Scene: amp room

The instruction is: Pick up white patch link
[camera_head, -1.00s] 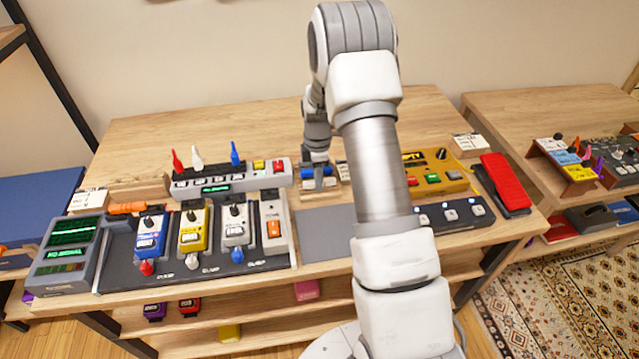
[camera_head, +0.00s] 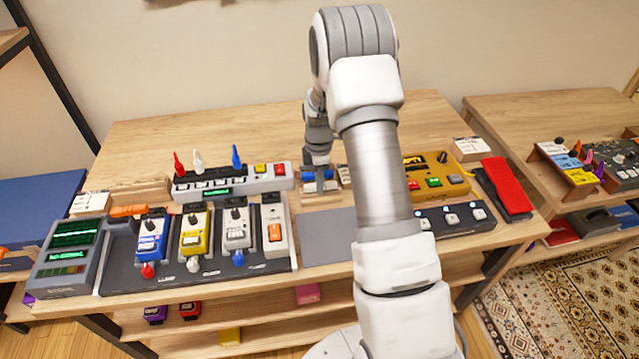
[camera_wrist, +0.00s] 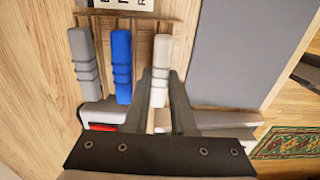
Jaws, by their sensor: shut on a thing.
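The white patch link (camera_wrist: 161,62) is a ribbed off-white bar at the right end of a wooden rack (camera_wrist: 183,33) in the wrist view. Its near end sits between the two fingers of my gripper (camera_wrist: 160,80), which is shut on it. The link still lies along the rack, beside a blue link (camera_wrist: 121,62) and a grey link (camera_wrist: 84,62).
A power strip (camera_head: 232,178) with coloured plugs stands left of my gripper. Several pedals sit on a dark board (camera_head: 120,255) at front left. A yellow unit (camera_head: 440,170) and a red pedal (camera_head: 507,185) are at right. The grey mat (camera_head: 325,237) is bare.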

